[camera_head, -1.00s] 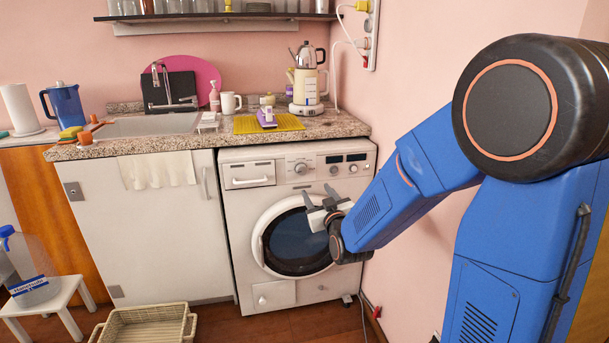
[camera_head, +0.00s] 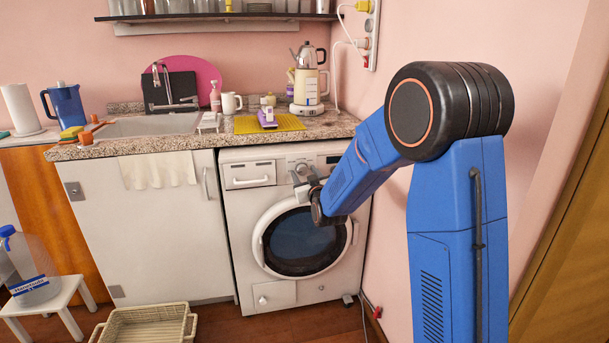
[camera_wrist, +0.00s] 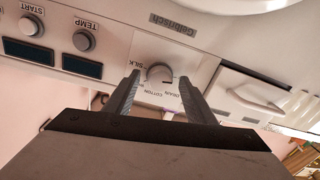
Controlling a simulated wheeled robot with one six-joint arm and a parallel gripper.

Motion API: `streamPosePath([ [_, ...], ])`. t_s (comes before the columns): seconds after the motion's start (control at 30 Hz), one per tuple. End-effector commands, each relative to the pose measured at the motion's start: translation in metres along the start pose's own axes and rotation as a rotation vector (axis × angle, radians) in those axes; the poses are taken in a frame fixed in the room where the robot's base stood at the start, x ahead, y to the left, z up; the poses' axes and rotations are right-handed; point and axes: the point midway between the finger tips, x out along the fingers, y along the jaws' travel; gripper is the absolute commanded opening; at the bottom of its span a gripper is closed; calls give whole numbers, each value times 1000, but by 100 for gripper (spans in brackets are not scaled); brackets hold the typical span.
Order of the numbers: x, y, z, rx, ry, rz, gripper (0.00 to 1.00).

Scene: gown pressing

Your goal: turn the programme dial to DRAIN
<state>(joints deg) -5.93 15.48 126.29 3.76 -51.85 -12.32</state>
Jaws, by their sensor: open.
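The programme dial (camera_wrist: 160,73) is a round grey knob on the white front panel of the washing machine (camera_head: 236,222). In the wrist view, labels around it read SILK, COTTON and DRAIN, appearing upside down; which one it points to is too small to tell. The dial also shows in the head view (camera_head: 302,168), just above my gripper. My gripper (camera_wrist: 160,82) is open, with one finger on each side of the dial in the wrist view. I cannot tell whether the fingers touch it.
The START button (camera_wrist: 30,26) and TEMP knob (camera_wrist: 84,40) sit on the same panel, with dark displays below them in the wrist view. The detergent drawer (camera_head: 249,174) is left of the dial in the head view. A granite counter (camera_head: 340,125) overhangs above.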

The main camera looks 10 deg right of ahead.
Motion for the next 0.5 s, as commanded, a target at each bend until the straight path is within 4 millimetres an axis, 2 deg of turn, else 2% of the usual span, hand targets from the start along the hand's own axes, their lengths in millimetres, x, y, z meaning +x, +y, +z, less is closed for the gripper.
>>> streamPosePath([
  [0.33, 4, 0, 1, 0, -1, 0, 50],
  [0.37, 4, 0, 0, 0, -1, 0, 48],
  [0.5, 4, 0, 0, 0, -1, 0, 14],
])
